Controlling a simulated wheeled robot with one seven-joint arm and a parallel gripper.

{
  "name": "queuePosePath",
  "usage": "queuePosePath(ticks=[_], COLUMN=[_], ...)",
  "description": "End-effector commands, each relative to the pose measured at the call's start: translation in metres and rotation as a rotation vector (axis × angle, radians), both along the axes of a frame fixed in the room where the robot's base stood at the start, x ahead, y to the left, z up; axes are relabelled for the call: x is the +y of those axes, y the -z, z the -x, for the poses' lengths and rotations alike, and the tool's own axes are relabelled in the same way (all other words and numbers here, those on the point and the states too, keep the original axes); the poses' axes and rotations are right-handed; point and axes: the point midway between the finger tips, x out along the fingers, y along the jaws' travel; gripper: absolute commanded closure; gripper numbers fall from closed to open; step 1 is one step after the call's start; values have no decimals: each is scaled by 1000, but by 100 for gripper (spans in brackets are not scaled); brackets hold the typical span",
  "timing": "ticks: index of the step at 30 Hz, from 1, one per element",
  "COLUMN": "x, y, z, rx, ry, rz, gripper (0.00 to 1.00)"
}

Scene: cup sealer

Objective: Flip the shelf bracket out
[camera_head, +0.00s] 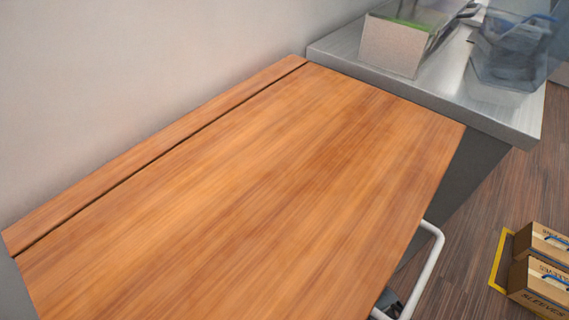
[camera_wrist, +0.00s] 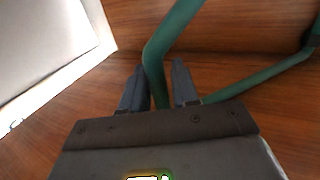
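The wooden shelf (camera_head: 250,180) lies flat along the wall in the head view. A pale bent tube (camera_head: 432,262) juts out from under its right edge. In the wrist view a green bent tube (camera_wrist: 157,50), which looks like the shelf bracket, runs down between the two fingers of my gripper (camera_wrist: 160,82). The fingers stand apart on either side of it, with a small gap at the right finger. I cannot tell whether the left finger touches it. A second green bar (camera_wrist: 275,70) slants at the right. The gripper is hidden under the shelf in the head view.
A metal counter (camera_head: 345,48) with a box (camera_head: 392,45) and clear containers (camera_head: 510,50) stands beyond the shelf's far end. Cardboard boxes marked SLEEVES (camera_head: 540,285) sit on the floor at the lower right. The shelf top is bare.

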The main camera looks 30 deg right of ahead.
Motion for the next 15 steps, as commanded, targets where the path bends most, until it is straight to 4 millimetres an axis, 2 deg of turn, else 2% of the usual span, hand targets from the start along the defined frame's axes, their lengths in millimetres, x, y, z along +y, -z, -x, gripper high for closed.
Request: queuePosePath(ticks=[1, 8, 15], x=[-1, -6, -15], y=[6, 4, -4], z=[-4, -21, -55], rx=[-4, -8, -9], ry=[-12, -66, -86], rz=[0, -1, -2], gripper=[71, 71, 71])
